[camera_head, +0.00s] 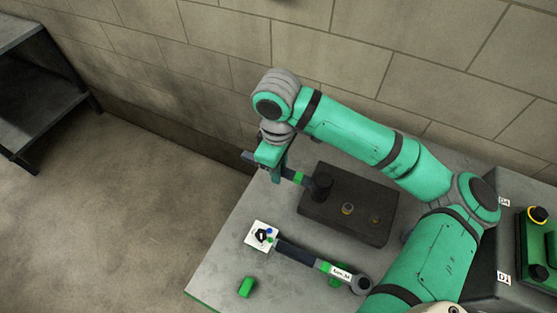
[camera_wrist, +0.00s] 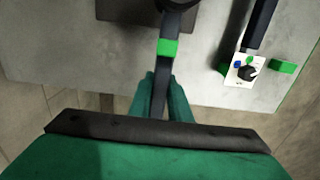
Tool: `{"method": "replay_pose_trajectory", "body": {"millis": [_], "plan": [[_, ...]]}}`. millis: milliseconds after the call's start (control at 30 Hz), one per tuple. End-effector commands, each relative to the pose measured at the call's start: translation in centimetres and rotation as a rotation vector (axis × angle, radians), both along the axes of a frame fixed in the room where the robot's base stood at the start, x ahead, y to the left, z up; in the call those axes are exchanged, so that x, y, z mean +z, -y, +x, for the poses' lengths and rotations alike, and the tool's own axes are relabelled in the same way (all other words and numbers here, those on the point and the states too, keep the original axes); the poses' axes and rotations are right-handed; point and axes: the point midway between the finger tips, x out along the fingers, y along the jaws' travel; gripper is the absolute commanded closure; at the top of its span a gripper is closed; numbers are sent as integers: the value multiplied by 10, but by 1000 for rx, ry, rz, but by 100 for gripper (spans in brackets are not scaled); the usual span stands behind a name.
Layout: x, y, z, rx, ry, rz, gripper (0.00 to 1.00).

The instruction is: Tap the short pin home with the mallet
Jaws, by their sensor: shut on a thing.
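My gripper (camera_head: 277,170) is shut on the handle of a mallet with a black round head (camera_head: 321,186) and a green band. In the wrist view the handle (camera_wrist: 170,24) runs away from between my green fingers (camera_wrist: 164,85). The mallet head is over the left part of a dark block (camera_head: 338,231); I cannot tell whether it touches it. Two small round brownish pieces show on the block, one near the middle (camera_head: 347,208) and a darker one to the right (camera_head: 376,219). I cannot tell which is the short pin, or what the head hides.
On the grey table (camera_head: 225,265) lies a second dark-handled tool (camera_head: 296,252) with a label and round end. A white card with small coloured parts (camera_head: 262,237) and a green block (camera_head: 246,286) are near the left edge. A grey box (camera_head: 508,235) stands right.

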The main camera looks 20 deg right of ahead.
Motion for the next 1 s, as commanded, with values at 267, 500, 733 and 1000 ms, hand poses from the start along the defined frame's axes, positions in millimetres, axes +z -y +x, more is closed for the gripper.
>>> {"method": "replay_pose_trajectory", "body": {"millis": [267, 500, 733, 1000], "plan": [[-15, 1, 0, -1, 1, -2, 100], [1, -1, 2, 1, 2, -1, 100], [23, -3, 4, 2, 3, -2, 100], [29, -4, 5, 1, 1, -2, 100]]}}
